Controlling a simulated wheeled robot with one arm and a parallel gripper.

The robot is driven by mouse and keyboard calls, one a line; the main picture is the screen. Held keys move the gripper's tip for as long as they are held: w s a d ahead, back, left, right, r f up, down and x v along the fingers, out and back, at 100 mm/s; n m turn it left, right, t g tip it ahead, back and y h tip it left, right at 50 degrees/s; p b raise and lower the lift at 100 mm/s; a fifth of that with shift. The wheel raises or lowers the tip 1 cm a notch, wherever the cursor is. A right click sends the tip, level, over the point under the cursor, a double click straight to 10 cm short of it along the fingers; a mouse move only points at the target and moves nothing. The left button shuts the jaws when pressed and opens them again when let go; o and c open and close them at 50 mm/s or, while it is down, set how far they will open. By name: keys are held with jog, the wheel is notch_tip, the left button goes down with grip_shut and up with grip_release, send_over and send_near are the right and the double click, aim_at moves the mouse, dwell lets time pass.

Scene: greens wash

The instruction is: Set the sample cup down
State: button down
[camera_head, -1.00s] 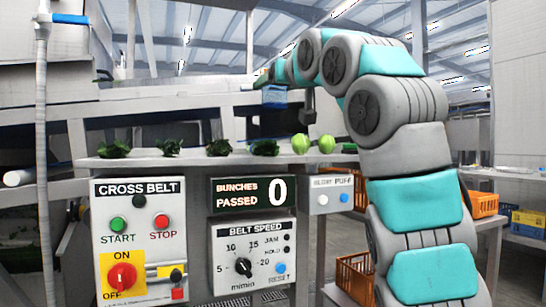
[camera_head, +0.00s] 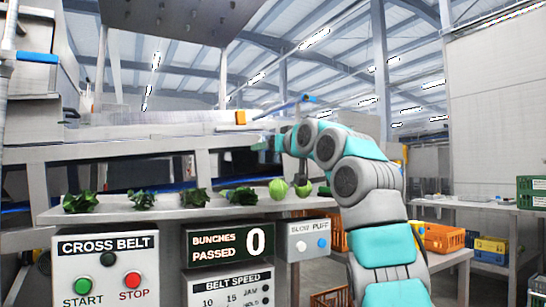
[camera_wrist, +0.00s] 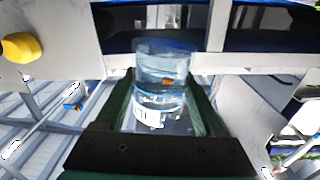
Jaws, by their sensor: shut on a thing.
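The sample cup (camera_wrist: 163,70) is a clear, bluish cup with a white label low on its side, seen in the wrist view. My gripper (camera_wrist: 166,98) is shut on it, with a dark green finger on each side. In the wrist view the cup shows in front of a grey frame and a dark gap; I cannot tell whether it touches anything below. In the head view my arm bends over to the left above the greens shelf, and the cup cannot be made out there.
Several dark leafy bunches (camera_head: 143,199) and pale green heads (camera_head: 278,189) line the steel shelf (camera_head: 190,212). Below are the cross belt panel (camera_head: 108,262), the bunches counter (camera_head: 227,240) reading 0 and the slow puff box (camera_head: 309,240). Orange crates (camera_head: 443,237) stand at right.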

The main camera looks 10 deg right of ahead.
aim_at(273, 164)
jog(key=shift+w+d+p, duration=0.35)
jog(key=shift+w+d, duration=0.2)
jog(key=shift+w, duration=0.1)
jog(key=shift+w+d+f, duration=0.15)
jog(key=shift+w+f, duration=0.05)
jog(key=shift+f, duration=0.1)
jog(key=shift+f+b, duration=0.75)
jog(key=shift+f, duration=0.8)
jog(key=shift+s, duration=0.1)
jog(key=shift+f+b, duration=0.3)
jog(key=shift+f, duration=0.05)
grip_release()
jog(key=shift+r, duration=0.1)
